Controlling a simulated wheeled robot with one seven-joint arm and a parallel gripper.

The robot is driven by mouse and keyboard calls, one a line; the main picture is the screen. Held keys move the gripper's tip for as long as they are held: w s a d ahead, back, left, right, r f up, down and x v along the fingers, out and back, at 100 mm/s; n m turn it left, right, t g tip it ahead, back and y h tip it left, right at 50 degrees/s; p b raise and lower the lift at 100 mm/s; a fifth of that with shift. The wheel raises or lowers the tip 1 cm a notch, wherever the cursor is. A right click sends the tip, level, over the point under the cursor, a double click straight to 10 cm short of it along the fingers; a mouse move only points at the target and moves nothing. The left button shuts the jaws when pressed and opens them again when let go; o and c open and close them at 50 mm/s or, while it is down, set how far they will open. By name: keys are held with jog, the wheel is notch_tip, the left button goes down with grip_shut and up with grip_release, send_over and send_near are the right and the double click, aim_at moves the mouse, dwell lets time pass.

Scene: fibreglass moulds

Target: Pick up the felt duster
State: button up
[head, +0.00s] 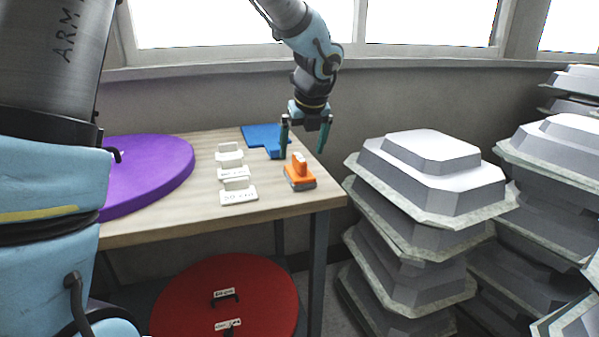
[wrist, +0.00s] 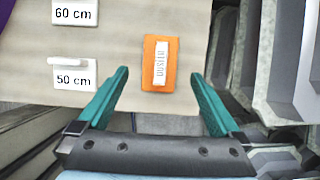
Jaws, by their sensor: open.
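The felt duster (head: 299,177) is an orange block with a grey underside and an upright orange handle. It lies on the wooden table near its right front corner. In the wrist view the duster (wrist: 151,80) shows from above, with a white label on its handle reading "DUSTER". My gripper (head: 306,150) is open, with two green fingers pointing down above the table, apart from the duster. In the wrist view the gripper (wrist: 158,88) has its fingers spread to either side of the duster, which shows between and beyond the fingertips. Nothing is held.
White labelled pieces (head: 238,192) stand in a row left of the duster; one reads "50 cm" (wrist: 72,78). A blue flat piece (head: 262,137) and a purple disc (head: 148,172) lie on the table (head: 180,228). Stacked grey moulds (head: 430,190) stand close right. A red disc (head: 225,300) is below.

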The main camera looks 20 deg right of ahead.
aim_at(298, 165)
jog(key=shift+w+p+x, duration=0.15)
jog(key=shift+p+x, duration=0.4)
jog(key=shift+x, duration=1.4)
jog(key=shift+w+p+x, duration=0.15)
jog(key=shift+p+x, duration=0.4)
jog(key=shift+x, duration=1.4)
jog(key=shift+r, duration=0.2)
jog(key=c, duration=1.3)
jog(key=shift+c, duration=0.2)
notch_tip(298, 165, up, 10)
jog(key=shift+r+b, duration=0.1)
jog(key=shift+b, duration=0.75)
jog(key=o, duration=0.9)
jog(key=c, duration=0.6)
jog(key=shift+c, duration=0.2)
